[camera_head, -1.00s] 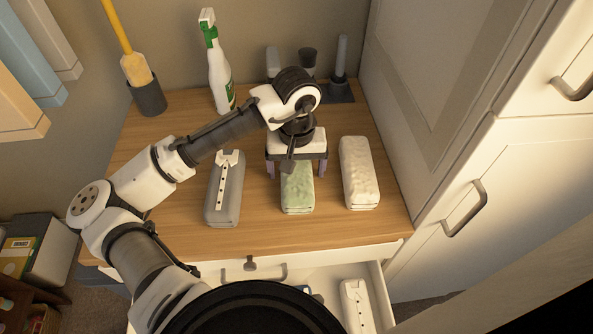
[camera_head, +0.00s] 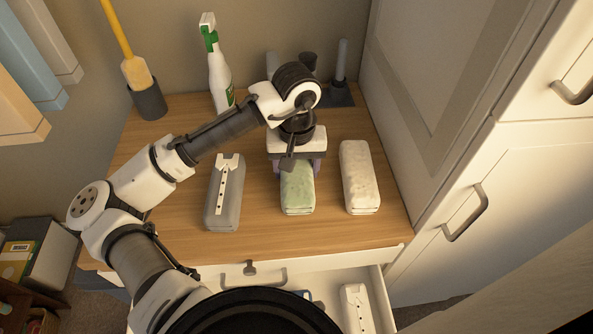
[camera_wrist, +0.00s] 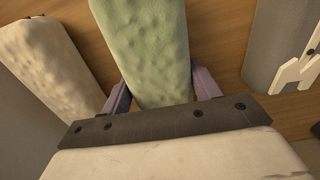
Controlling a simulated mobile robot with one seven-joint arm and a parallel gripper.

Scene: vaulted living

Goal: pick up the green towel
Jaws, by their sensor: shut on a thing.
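The green towel (camera_head: 297,190) is a folded, pale green block lying on the wooden top between a grey item and a white towel. My gripper (camera_head: 297,172) reaches down over its far end. In the wrist view the green towel (camera_wrist: 146,45) runs between the two purple fingers of my gripper (camera_wrist: 158,92), which are shut on it. The towel's far end is hidden under the gripper in the head view.
A white towel (camera_head: 360,178) lies close to the right, and a grey item with a white strip (camera_head: 224,195) to the left. A spray bottle (camera_head: 219,75) and a brush holder (camera_head: 149,100) stand behind. An open drawer (camera_head: 330,285) sits below the front edge.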

